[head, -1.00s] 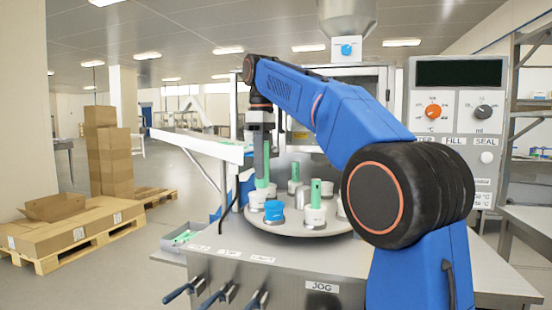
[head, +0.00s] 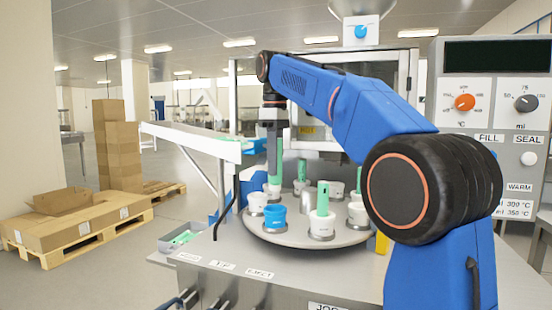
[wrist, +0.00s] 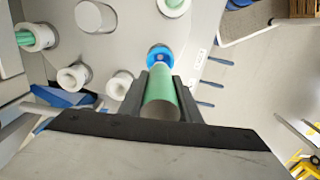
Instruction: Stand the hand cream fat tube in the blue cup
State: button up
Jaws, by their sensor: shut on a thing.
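My gripper (head: 272,168) is shut on a green hand cream tube (head: 274,181), held upright and pointing down. The tube (wrist: 160,97) also shows between the fingers in the wrist view. The blue cup (head: 275,217) stands at the front left of the round turntable. In the head view the tube is just above and in line with the cup. In the wrist view the tube's far end overlaps the near side of the blue cup (wrist: 158,55). I cannot tell whether its lower end touches the cup.
Several white cups ring the turntable (head: 300,238); one beside the blue cup (head: 257,202) is close. Another green tube (head: 323,197) stands in a white cup to the right. A grey bin (head: 178,240) with green tubes is at the left. A white rail (head: 190,140) runs behind.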

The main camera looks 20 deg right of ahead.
aim_at(275, 188)
jog(key=shift+f, duration=2.1)
jog(key=shift+f, duration=0.9)
jog(key=shift+f, duration=0.4)
jog(key=shift+f, duration=0.35)
jog(key=shift+f, duration=0.35)
jog(key=shift+f, duration=0.85)
jog(key=o, duration=1.1)
